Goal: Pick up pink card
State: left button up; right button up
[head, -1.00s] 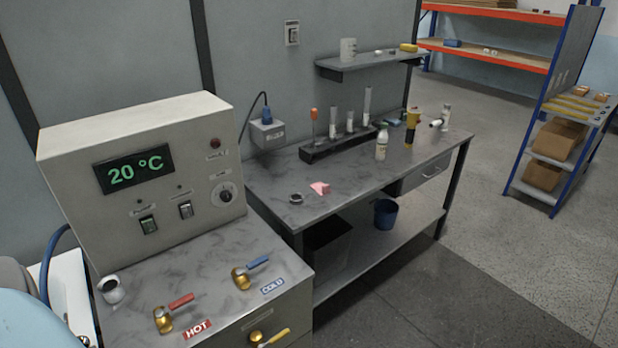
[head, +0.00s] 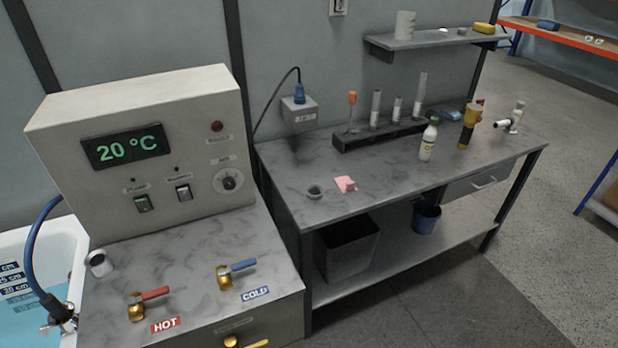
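The pink card (head: 345,184) lies on the grey workbench (head: 385,195), near its front left part. It looks like a small, folded or stacked pink piece. Neither of my grippers shows in the head view.
A control box (head: 150,150) reading 20 °C stands on a cabinet at left, with hot (head: 150,300) and cold (head: 238,272) valves. A dark rack (head: 385,132) with tubes and a white bottle (head: 428,140) stand behind the card. Floor at right (head: 470,300) is clear.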

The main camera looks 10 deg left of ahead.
aim_at(346, 180)
jog(key=i+l+u, duration=0.15)
jog(key=u, duration=0.2)
jog(key=l+u, duration=0.35)
jog(key=i+l+u, duration=0.1)
jog(key=l+u, duration=0.25)
